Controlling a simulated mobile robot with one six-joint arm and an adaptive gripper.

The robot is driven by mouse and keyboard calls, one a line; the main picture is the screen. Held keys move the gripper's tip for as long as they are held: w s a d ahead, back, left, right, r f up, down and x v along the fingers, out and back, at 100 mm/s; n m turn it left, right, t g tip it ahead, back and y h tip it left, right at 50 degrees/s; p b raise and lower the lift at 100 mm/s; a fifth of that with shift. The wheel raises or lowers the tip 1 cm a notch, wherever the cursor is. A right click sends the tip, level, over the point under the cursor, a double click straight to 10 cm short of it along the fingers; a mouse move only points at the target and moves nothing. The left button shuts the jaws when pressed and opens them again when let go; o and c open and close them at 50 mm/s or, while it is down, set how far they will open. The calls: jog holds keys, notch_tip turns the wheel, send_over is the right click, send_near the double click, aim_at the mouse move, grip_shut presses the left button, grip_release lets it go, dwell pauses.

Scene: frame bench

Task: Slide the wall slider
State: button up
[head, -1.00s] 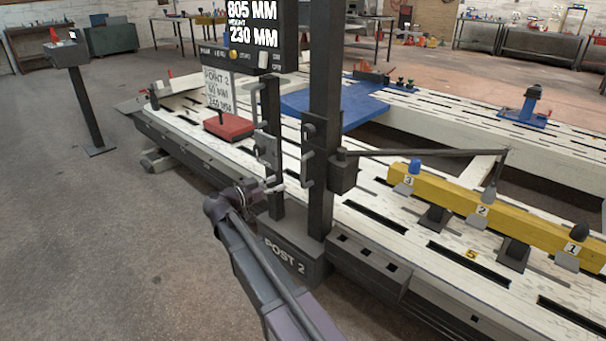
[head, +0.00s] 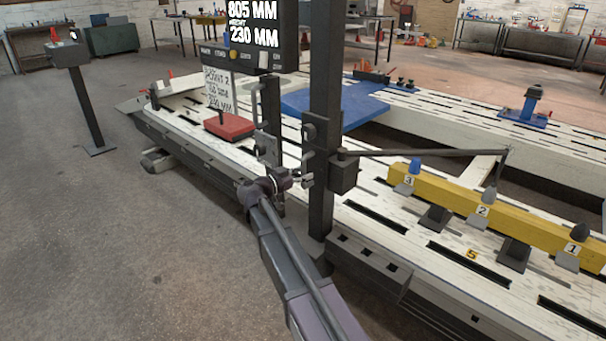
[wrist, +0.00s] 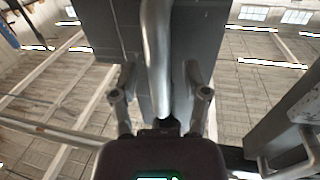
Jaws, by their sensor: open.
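In the wrist view a rounded vertical grey handle (wrist: 157,50) stands in front of a flat dark plate (wrist: 108,30). My gripper (wrist: 161,95) is open, with one finger on each side of the handle. The handle's lower end lies between the fingers. I cannot tell whether either finger touches it.
A dark side block (head: 343,174) on the thick post carries a long arm reaching right over the yellow beam (head: 460,200). The display (head: 245,35) hangs above, with a red block (head: 229,126) behind. Open floor (head: 120,230) lies left. Another grey handle (wrist: 300,155) shows lower right in the wrist view.

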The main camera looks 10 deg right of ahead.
grip_shut()
jog(key=shift+r, duration=0.1)
jog(key=p, duration=1.1)
send_near(315, 139)
jog(key=x, duration=0.5)
jog(key=shift+d+r, duration=0.15)
jog(key=shift+d, duration=0.1)
grip_release()
